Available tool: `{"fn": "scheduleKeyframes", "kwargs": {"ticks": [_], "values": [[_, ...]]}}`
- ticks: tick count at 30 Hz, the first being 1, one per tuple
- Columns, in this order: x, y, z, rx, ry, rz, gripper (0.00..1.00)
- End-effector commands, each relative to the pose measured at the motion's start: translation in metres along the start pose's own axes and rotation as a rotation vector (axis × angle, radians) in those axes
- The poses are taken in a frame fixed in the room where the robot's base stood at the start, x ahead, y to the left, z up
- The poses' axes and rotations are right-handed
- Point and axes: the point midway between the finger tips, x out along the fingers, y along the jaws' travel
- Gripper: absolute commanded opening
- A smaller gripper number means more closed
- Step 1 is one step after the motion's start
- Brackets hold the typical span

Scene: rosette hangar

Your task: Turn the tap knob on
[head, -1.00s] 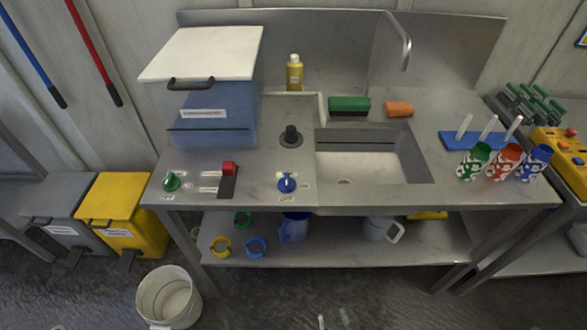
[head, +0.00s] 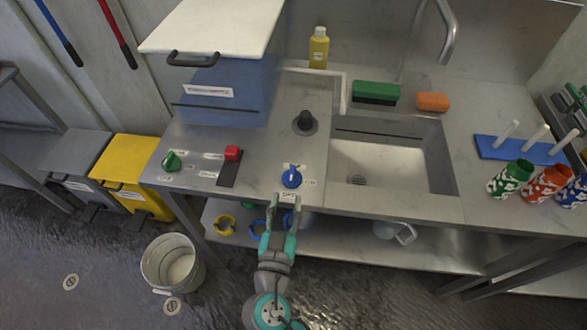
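A blue knob (head: 291,178) with small white labels around it sits on the front strip of the steel counter, left of the sink (head: 390,177). A green knob (head: 172,161) sits further left on the same strip. A curved steel spout (head: 447,35) stands behind the sink; I see no water from it. My gripper (head: 285,199) is open and empty, just in front of and below the blue knob, fingers pointing toward it. The fingertips appear apart from the knob; the exact gap is hard to tell.
A red slider (head: 232,153) and a black stub knob (head: 305,122) are on the counter, with a blue lidded bin (head: 220,95) behind. A bucket (head: 172,264) is on the floor, left of my arm.

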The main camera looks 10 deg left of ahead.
Motion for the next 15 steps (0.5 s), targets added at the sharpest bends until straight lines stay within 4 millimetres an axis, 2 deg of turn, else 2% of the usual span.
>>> {"fn": "scheduleKeyframes", "kwargs": {"ticks": [9,15], "values": [[0.057,0.001,-0.001,0.000,0.001,0.003,0.40],[0.082,0.001,-0.001,-0.002,0.001,0.000,0.40]]}}
